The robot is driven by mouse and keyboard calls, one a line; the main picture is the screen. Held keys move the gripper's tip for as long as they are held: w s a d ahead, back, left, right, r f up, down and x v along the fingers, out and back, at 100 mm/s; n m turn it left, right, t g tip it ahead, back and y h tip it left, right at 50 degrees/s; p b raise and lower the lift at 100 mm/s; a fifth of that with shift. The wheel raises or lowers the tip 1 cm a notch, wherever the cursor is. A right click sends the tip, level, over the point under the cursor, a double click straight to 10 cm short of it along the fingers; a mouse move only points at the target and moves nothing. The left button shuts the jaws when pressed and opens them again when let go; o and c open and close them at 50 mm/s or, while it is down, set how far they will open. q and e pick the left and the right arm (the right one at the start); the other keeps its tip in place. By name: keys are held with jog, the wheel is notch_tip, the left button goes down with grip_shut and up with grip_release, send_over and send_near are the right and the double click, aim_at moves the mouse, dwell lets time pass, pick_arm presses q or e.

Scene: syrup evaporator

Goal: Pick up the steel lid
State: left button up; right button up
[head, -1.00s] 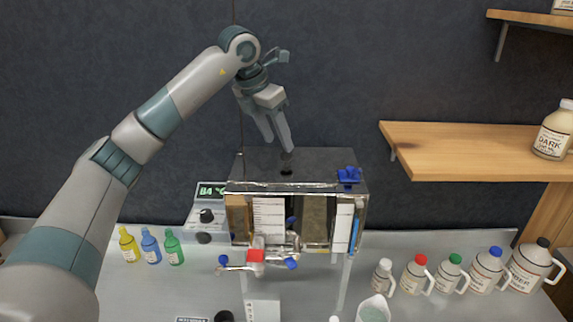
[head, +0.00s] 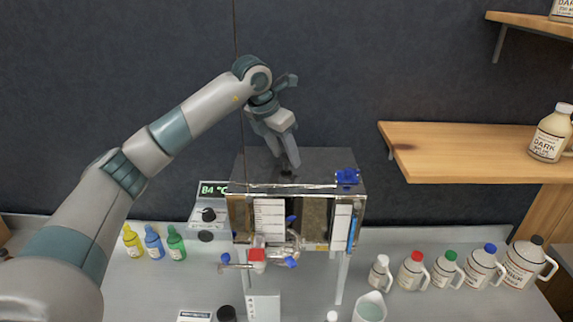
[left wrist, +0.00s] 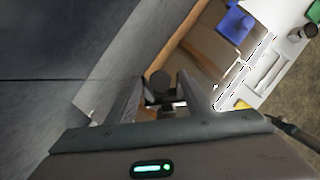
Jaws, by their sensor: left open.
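The steel lid (head: 322,162) lies flat and dark on top of the evaporator box. Its round black knob (left wrist: 159,82) shows in the left wrist view. In the head view the knob is hidden behind my fingers. My left gripper (head: 287,164) points down over the lid, with its fingertips low at the knob. In the left wrist view the open fingers (left wrist: 161,98) stand on either side of the knob, and I cannot tell whether they touch it. My right gripper is not in view.
A blue fitting (head: 347,178) stands at the box's right front corner. A temperature display (head: 212,190) stands to its left. Yellow, blue and green bottles (head: 153,243) are at left, several jugs (head: 448,270) at right. A wooden shelf (head: 470,148) juts out at right.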

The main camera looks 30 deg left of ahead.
aim_at(285, 156)
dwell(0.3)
pick_arm(q)
grip_shut()
jog(key=shift+r, duration=0.1)
jog(key=shift+r+b, duration=0.75)
jog(key=shift+r, duration=0.05)
notch_tip(285, 156, up, 2)
jog(key=shift+w+b, duration=0.1)
jog(key=shift+b, duration=0.55)
jog(key=s+d+r+b, duration=0.5)
jog(key=s+d+r, duration=0.2)
jog(key=s, duration=0.2)
jog(key=shift+d+r, duration=0.15)
jog(key=shift+d, duration=0.15)
